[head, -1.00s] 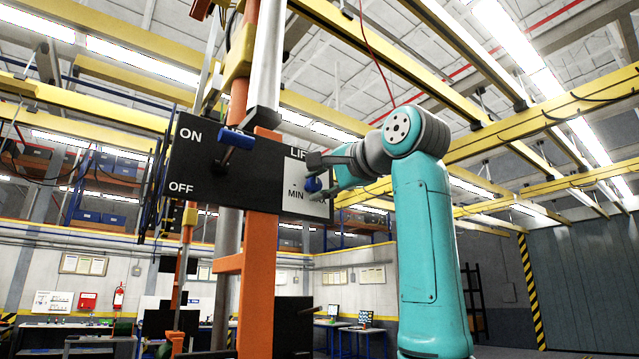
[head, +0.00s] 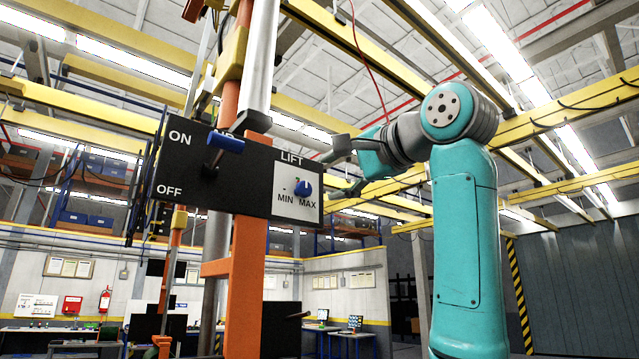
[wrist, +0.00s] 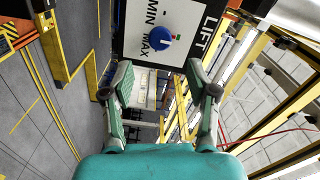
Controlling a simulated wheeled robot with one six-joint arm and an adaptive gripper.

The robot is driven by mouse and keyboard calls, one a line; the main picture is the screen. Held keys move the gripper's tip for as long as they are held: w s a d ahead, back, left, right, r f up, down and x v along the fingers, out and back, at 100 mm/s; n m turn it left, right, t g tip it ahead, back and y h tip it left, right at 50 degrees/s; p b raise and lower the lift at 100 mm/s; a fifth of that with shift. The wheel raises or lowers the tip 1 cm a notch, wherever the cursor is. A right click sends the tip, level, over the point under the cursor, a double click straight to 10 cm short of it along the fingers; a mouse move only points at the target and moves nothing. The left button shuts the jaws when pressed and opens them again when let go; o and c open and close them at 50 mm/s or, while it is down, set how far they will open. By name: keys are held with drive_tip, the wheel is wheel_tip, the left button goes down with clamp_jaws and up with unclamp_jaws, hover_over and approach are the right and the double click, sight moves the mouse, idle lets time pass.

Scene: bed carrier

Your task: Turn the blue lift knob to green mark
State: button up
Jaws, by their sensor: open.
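The blue lift knob (head: 303,187) sits on a white plate (head: 284,203) marked LIFT, MIN and MAX, at the right end of a black panel (head: 232,188). In the wrist view the knob (wrist: 159,40) shows ahead, beyond the fingertips. A white line on the knob is visible in the wrist view. My gripper (head: 338,174) is open and empty, to the right of the panel and apart from the knob. Its two fingers (wrist: 160,85) are spread wide in the wrist view.
A blue-handled ON/OFF lever (head: 226,142) stands out from the left part of the panel. An orange post (head: 243,265) carries the panel. Free air lies between my gripper and the panel.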

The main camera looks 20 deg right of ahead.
drive_tip(key=shift+v, duration=1.95)
